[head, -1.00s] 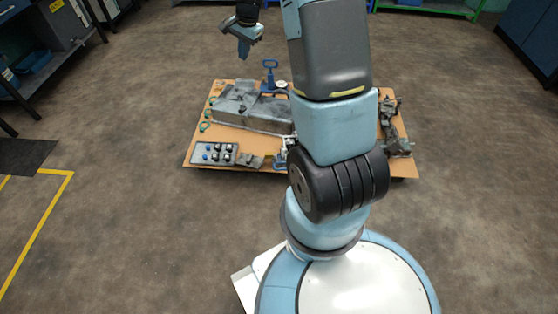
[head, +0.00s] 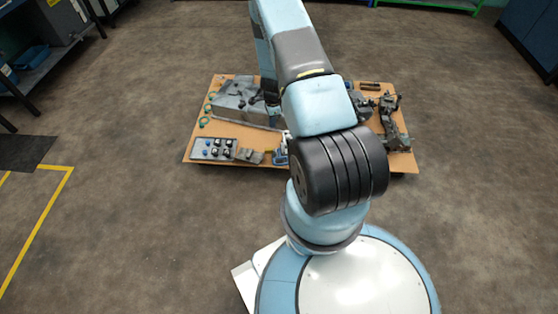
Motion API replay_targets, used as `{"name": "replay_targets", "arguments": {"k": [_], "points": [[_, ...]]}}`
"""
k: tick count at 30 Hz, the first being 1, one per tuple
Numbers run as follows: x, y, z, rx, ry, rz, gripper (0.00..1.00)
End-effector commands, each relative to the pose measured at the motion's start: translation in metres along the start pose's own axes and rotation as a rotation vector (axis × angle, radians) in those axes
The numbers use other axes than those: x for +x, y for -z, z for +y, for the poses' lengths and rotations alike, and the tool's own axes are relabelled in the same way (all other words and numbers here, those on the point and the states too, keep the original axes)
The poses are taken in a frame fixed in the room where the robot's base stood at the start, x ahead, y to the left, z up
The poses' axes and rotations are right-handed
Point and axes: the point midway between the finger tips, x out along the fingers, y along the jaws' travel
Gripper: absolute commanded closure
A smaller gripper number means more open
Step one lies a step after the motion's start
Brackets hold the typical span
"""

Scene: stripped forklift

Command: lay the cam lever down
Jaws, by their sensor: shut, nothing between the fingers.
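I cannot pick out the cam lever for certain at this size. A grey metal housing (head: 236,112) with small dark parts on top lies on the left half of the tan board (head: 200,172). My arm comes down over the housing's right end. My gripper (head: 272,102) shows only in part there, small and dark with some blue, low by the housing. It looks shut, with nothing seen in it. I cannot tell whether it touches anything. The spot where a blue upright handle stood is hidden behind my arm.
A grey tray (head: 213,149) of small knobs lies at the board's front left, with a grey block (head: 249,156) beside it. Green rings (head: 204,122) lie at the left edge. Dark metal parts (head: 391,120) stand on the right. Floor around the board is clear.

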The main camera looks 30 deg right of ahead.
Motion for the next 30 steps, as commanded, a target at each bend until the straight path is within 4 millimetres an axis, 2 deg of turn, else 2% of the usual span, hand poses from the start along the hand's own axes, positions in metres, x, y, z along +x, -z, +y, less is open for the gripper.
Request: {"name": "replay_targets", "arguments": {"k": [1,3,7,17,30], "points": [[0.021,0.006,0.007,0.029,-0.015,0.007,1.0],[0.043,0.013,0.014,0.069,-0.028,0.015,1.0],[0.072,0.022,0.025,0.12,-0.043,0.029,1.0],[0.102,0.028,0.033,0.155,-0.053,0.038,1.0],[0.168,0.029,0.037,0.153,-0.053,0.038,1.0]]}}
